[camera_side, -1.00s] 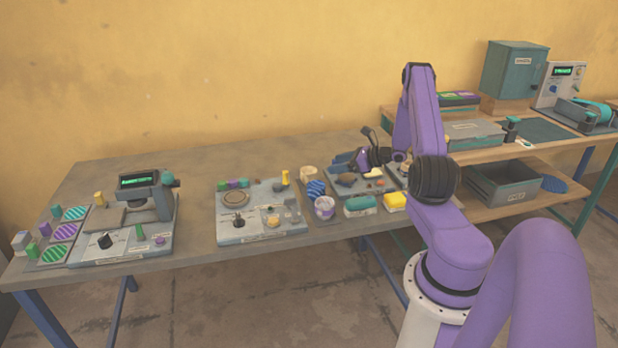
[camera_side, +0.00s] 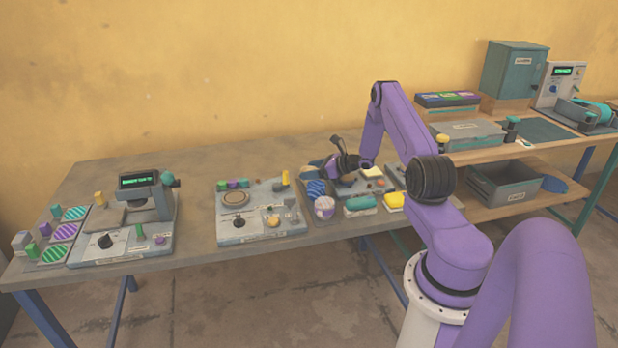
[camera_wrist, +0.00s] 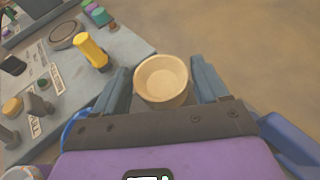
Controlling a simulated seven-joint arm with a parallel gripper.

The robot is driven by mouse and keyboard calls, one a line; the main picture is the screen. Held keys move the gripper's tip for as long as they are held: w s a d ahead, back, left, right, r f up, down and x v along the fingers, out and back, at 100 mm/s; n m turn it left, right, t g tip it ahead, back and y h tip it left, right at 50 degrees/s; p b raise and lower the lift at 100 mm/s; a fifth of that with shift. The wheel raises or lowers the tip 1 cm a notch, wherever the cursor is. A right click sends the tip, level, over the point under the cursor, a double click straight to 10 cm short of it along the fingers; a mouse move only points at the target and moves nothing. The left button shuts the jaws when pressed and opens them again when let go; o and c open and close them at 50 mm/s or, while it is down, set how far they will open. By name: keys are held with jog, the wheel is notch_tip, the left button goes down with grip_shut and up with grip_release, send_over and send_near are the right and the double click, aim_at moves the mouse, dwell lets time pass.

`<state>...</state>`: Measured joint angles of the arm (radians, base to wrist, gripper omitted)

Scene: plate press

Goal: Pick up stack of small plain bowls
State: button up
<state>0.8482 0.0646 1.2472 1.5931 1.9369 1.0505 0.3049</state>
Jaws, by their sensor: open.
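The stack of small plain bowls (camera_wrist: 162,78) is beige and round, seen from above in the wrist view. Its open rim lies between the two fingers of my gripper (camera_wrist: 160,72). The fingers are open, one on each side, with a narrow gap seeming to show at each. I cannot tell how many bowls are stacked. In the side view my gripper (camera_side: 328,161) is low over the table's back part, and the stack is mostly hidden there.
A blue striped stack (camera_side: 316,188) and a whitish container (camera_side: 324,207) stand just in front. A panel with a yellow handle (camera_wrist: 92,51) lies left of the bowls in the wrist view. The table (camera_wrist: 245,45) is bare beyond and to the right of the bowls.

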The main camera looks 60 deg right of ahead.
jog(key=shift+c, duration=0.3)
jog(key=c, duration=0.8)
jog(key=shift+c, duration=0.2)
jog(key=shift+r, duration=0.15)
